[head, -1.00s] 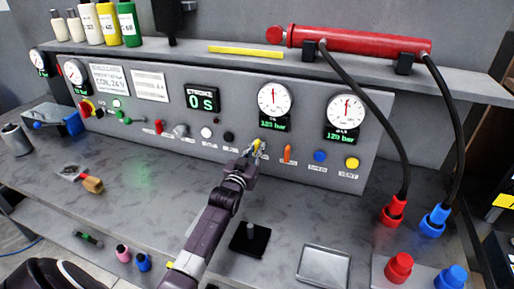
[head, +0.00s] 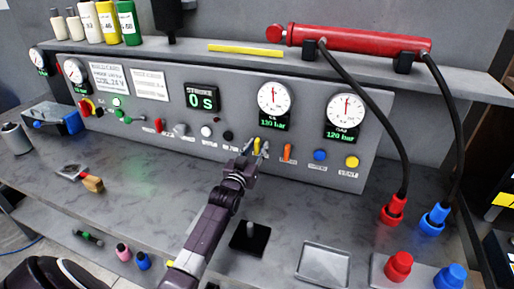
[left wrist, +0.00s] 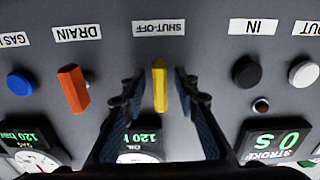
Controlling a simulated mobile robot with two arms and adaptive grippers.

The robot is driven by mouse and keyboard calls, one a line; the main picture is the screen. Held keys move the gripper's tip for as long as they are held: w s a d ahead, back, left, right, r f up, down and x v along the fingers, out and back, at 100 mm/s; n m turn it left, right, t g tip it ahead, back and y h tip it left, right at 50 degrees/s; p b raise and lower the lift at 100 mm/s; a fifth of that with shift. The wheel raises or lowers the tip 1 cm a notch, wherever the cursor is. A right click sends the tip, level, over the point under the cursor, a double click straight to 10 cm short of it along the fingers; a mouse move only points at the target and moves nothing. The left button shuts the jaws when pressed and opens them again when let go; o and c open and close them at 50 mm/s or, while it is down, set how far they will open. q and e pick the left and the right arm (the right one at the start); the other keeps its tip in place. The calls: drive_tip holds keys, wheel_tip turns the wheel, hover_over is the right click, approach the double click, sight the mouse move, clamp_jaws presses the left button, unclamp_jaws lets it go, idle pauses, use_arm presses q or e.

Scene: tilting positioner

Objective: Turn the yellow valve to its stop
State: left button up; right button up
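The yellow valve (head: 256,146) is a narrow handle on the front of the grey panel, under the left gauge. In the left wrist view the yellow handle (left wrist: 160,85) stands lengthwise up and down by the upside-down SHUT-OFF label. My left gripper (head: 258,148) is open, with one finger on each side of the handle. In the left wrist view the fingertips (left wrist: 158,85) show gaps to the yellow handle on both sides. My right gripper is not in view.
The orange DRAIN handle (left wrist: 73,89) is beside the valve, with blue (head: 320,155) and yellow (head: 352,162) knobs farther right. Black (head: 228,136) and white (head: 206,131) buttons are to the left. Below stand a black base with a peg (head: 249,239) and a grey tray (head: 323,265).

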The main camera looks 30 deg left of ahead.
use_arm(q)
drive_tip(key=shift+s, duration=0.15)
drive_tip(key=v, duration=1.1)
drive_tip(key=shift+s, duration=0.35)
